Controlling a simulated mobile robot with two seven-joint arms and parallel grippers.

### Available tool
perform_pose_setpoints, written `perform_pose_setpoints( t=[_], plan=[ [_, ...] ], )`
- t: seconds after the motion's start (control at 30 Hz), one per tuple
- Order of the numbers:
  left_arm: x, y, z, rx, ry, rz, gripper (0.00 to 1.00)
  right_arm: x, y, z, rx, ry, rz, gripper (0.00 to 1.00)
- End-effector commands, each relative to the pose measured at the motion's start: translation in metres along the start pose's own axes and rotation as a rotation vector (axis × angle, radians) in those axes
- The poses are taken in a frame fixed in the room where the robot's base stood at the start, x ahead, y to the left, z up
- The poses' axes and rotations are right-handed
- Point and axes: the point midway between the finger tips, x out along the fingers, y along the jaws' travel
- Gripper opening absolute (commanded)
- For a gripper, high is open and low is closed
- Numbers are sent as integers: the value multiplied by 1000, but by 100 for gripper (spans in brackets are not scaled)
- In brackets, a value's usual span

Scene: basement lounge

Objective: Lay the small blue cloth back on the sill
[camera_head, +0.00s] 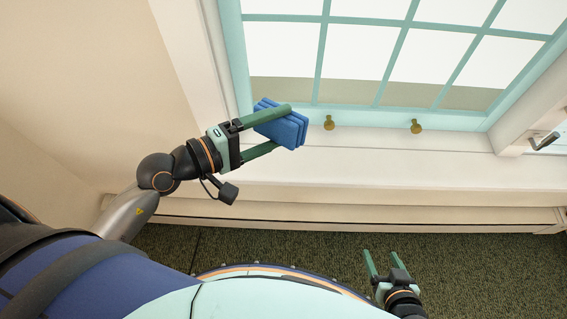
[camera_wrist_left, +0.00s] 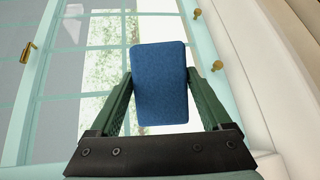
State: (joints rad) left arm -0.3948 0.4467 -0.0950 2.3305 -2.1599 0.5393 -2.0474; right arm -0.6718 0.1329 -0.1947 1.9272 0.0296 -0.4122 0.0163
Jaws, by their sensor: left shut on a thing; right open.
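The small blue cloth (camera_head: 283,126) is a folded, layered block. My left gripper (camera_head: 280,127) is shut on it, with one green finger on each side. In the head view it appears in front of the window's lower left corner and the sill (camera_head: 380,165); its height above the sill is hard to tell. In the left wrist view the cloth (camera_wrist_left: 159,83) sits between the fingers of the left gripper (camera_wrist_left: 160,88), with the window behind it. My right gripper (camera_head: 382,262) is open and empty, low over the carpet at the lower right.
The teal-framed window (camera_head: 318,62) stands behind the sill, with two brass knobs (camera_head: 329,123) (camera_head: 416,126) along its lower frame. A dark latch (camera_head: 544,141) is at the far right. The sill right of the cloth is clear. Dark green carpet (camera_head: 480,270) lies below.

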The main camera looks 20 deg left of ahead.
Motion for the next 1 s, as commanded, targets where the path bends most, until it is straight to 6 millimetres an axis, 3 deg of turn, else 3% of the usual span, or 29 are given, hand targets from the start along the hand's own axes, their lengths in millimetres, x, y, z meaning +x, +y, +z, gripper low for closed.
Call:
perform_pose_setpoints(
  t=[0.2, 0.4, 1.0],
  plan=[
    [44, -20, 44, -81, -35, -241, 37, -3, 1, -3, 0, 2, 3, 72],
    [66, -40, 68, -182, 32, -426, 37, -4, 3, -3, 0, 2, 6, 72],
    [88, -68, 92, -407, 203, -663, 37, -6, 3, -3, 1, -2, 7, 72]
  ],
)
